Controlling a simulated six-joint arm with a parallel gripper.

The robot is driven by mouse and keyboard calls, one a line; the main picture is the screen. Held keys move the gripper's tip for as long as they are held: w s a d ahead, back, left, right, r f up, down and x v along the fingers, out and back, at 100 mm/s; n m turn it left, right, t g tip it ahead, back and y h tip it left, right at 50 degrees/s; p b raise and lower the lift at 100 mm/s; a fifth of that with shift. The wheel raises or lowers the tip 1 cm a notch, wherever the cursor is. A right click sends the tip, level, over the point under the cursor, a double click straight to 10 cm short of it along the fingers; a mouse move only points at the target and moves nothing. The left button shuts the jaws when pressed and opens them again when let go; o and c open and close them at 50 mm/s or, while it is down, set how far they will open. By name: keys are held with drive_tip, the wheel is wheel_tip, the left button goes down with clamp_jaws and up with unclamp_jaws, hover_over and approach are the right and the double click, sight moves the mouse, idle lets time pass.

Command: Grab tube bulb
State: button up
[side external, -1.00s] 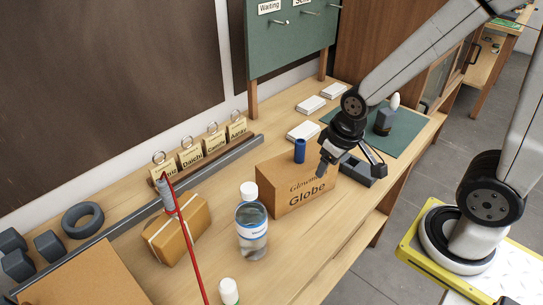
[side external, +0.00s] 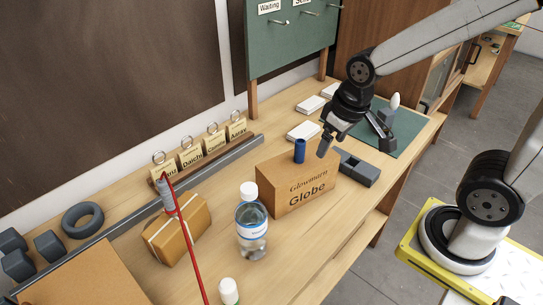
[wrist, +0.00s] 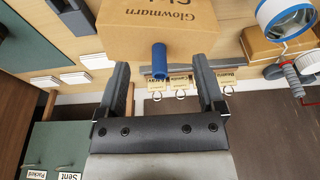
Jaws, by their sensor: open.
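No bulb marked as a tube bulb shows plainly. A short blue cylinder (side external: 300,151) stands upright at the back edge of the brown "Glowmarn Globe" box (side external: 290,192). The blue cylinder (wrist: 159,64) also shows in the wrist view, against the box (wrist: 157,35) and between my fingers in the picture. My gripper (side external: 353,143) is open and empty, above the bench just right of the box. Both fingers show apart in the wrist view (wrist: 162,75). A white bulb (side external: 395,101) stands on a dark holder on the green mat behind my gripper.
A clear bottle (side external: 251,227) stands left of the box, with a taped parcel (side external: 177,228) and red-corded rod beyond. A dark grey block (side external: 358,170) lies near my gripper. Name tags (side external: 190,155) line the rail. The bench front by the box is clear.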

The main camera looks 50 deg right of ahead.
drive_tip(key=w+v, duration=0.1)
drive_tip(key=v, duration=0.4)
drive_tip(key=w+a+n+t, duration=0.3)
drive_tip(key=w+t, duration=0.2)
drive_tip(key=w, duration=0.3)
drive_tip(key=w+a+n+t+y, duration=0.2)
drive_tip(key=a+n+y, duration=0.45)
drive_tip(key=a, duration=0.65)
drive_tip(key=s+a+n+g+y, duration=0.7)
drive_tip(key=s+a+g, duration=0.1)
drive_tip(key=s+a, duration=0.35)
wheel_tip(320, 180, down, 12)
drive_tip(key=shift+a+r, duration=0.2)
drive_tip(key=shift+a, duration=0.1)
